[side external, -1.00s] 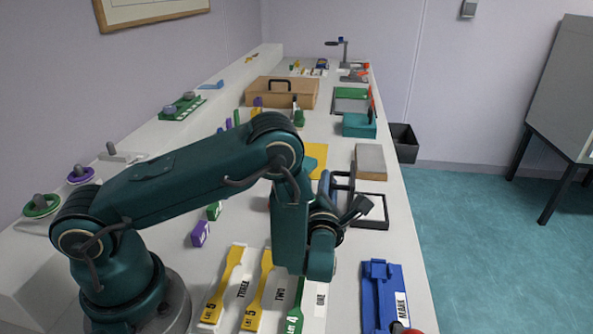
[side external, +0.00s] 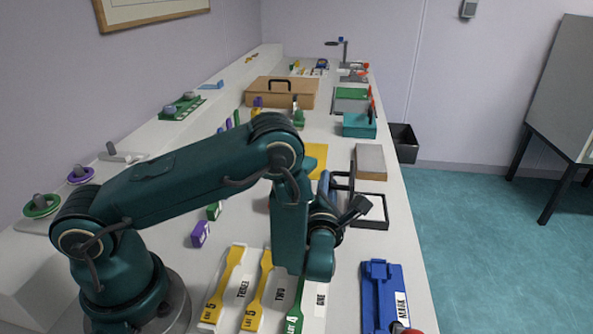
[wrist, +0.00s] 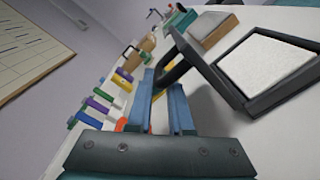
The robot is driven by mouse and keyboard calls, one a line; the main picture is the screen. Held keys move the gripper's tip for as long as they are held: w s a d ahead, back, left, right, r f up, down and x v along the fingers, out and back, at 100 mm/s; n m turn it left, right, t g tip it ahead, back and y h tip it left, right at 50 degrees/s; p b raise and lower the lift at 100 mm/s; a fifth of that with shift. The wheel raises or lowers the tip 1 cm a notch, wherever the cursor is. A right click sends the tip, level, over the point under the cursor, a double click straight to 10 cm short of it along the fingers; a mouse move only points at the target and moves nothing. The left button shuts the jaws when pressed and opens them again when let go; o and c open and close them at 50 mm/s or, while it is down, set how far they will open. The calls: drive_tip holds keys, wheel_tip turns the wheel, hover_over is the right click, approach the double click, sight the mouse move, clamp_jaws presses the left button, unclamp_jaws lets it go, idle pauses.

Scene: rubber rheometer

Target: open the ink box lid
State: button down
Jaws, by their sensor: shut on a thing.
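The likely ink box is a low black frame (wrist: 262,100) with a white pad inside, at the right in the wrist view. It also shows near the right table edge in the side view (side external: 386,222). Its black lid (wrist: 197,60) stands raised from the left side of the frame, tilted up, with the pad uncovered. My gripper (wrist: 163,82) has blue fingers and is beside the lid, shut on its black edge or handle. The exact contact is partly hidden by the fingers. In the side view my wrist hides part of the lid (side external: 343,178).
A grey-topped block (side external: 369,161) lies just behind the box, and a teal box (side external: 359,126) farther back. Yellow and green strips (side external: 262,290) lie at the front left. Small coloured blocks (side external: 200,234) stand left.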

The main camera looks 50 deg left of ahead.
drive_tip(key=shift+a+r, duration=0.2)
drive_tip(key=c, duration=0.9)
unclamp_jaws()
drive_tip(key=shift+d+f, duration=0.1)
drive_tip(key=shift+s+d, duration=0.1)
drive_tip(key=shift+s+d, duration=0.15)
drive_tip(key=shift+d, duration=0.05)
drive_tip(key=shift+v, duration=2.2)
